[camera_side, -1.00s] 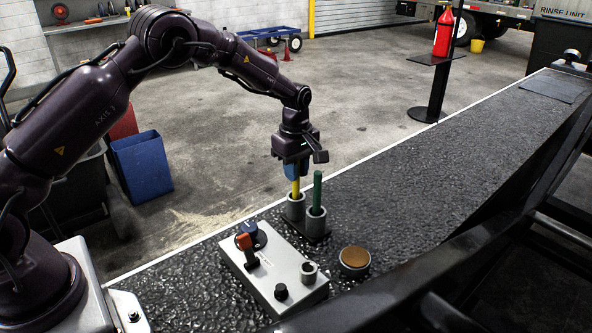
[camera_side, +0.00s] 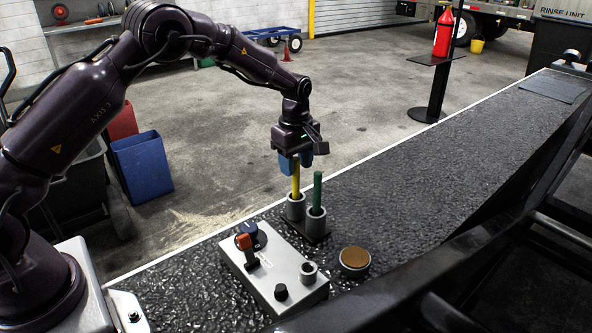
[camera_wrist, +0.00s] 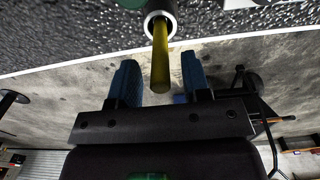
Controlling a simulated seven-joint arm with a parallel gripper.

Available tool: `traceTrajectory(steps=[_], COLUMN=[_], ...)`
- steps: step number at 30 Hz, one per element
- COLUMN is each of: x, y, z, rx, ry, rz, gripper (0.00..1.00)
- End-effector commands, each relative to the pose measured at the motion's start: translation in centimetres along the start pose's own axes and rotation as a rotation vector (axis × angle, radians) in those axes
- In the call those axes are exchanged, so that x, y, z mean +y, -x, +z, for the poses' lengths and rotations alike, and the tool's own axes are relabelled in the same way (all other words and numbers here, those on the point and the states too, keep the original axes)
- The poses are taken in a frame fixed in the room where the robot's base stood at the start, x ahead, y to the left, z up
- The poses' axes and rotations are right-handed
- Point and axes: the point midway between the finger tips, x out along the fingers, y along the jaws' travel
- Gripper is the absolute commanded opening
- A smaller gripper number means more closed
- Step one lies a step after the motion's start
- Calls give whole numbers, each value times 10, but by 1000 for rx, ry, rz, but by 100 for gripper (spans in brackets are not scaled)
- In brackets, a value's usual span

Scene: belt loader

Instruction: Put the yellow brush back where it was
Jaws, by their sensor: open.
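The yellow brush (camera_side: 295,181) stands upright in the left grey cup (camera_side: 296,209) of a two-cup holder on the dark textured surface. In the wrist view the yellow handle (camera_wrist: 160,62) rises out of a grey cup (camera_wrist: 158,14). My gripper (camera_side: 303,162) is open just above the brush, its blue fingers around or beside the top of the handle. In the wrist view my gripper (camera_wrist: 159,80) has its fingers apart, one on each side of the handle's end. The brush's lower end is hidden inside the cup.
A green-handled brush (camera_side: 317,188) stands in the right cup (camera_side: 316,218), close beside. A control box (camera_side: 272,270) with knobs is in front, and a round brown-topped pot (camera_side: 354,260) sits to the right. The textured surface (camera_side: 430,160) is clear farther right.

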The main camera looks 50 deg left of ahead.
Motion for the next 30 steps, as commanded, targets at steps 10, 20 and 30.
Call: traceTrajectory(steps=[10, 20, 30], x=[0, 0, -47], y=[75, 99, 168], z=[0, 0, 14], rx=[1, 0, -2], ry=[0, 0, -268], rz=[4, -1, 102], gripper=[44, 44, 44])
